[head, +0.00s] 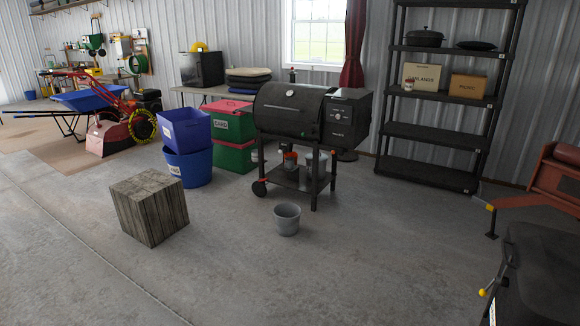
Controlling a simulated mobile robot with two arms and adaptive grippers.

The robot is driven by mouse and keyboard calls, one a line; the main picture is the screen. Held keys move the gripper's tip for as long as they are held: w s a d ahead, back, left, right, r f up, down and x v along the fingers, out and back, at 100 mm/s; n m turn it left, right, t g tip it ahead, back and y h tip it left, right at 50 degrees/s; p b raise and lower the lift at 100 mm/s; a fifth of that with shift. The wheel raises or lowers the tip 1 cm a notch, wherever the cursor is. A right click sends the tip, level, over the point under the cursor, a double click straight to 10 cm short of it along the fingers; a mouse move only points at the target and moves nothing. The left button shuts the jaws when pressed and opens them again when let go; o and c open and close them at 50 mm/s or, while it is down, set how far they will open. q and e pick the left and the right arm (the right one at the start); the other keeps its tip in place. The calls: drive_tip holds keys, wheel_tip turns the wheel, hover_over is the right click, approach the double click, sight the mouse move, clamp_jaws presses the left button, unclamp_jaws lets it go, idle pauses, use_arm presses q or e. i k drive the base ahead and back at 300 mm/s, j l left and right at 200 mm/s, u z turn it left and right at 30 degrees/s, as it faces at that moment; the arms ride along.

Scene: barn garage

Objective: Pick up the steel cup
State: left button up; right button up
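A grey, metal-looking round vessel (287,221) stands upright on the concrete floor in front of the grill. It looks like a cup or small bucket, and its open top faces up. Some smaller containers (290,158) stand on the grill's lower shelf, partly in shadow; I cannot tell if one is a steel cup. A small light cup-like item (408,84) is on the black shelf unit. Neither of my grippers is in view.
A black grill (290,108) stands behind the vessel. A wooden block (150,207) is to its left, with blue bins (188,166) and red and green crates (233,157) behind. Black shelving (430,133) is at right. Floor around the vessel is clear.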

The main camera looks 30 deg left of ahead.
sight(288, 164)
drive_tip(key=i+j+u, duration=0.6)
drive_tip(key=i+j, duration=0.2)
drive_tip(key=i+j+u, duration=0.3)
drive_tip(key=i, duration=0.2)
drive_tip(key=i+j+u, duration=0.15)
drive_tip(key=i+u, duration=0.15)
drive_tip(key=i, duration=0.15)
drive_tip(key=i+u, duration=0.3)
drive_tip(key=i, duration=0.2)
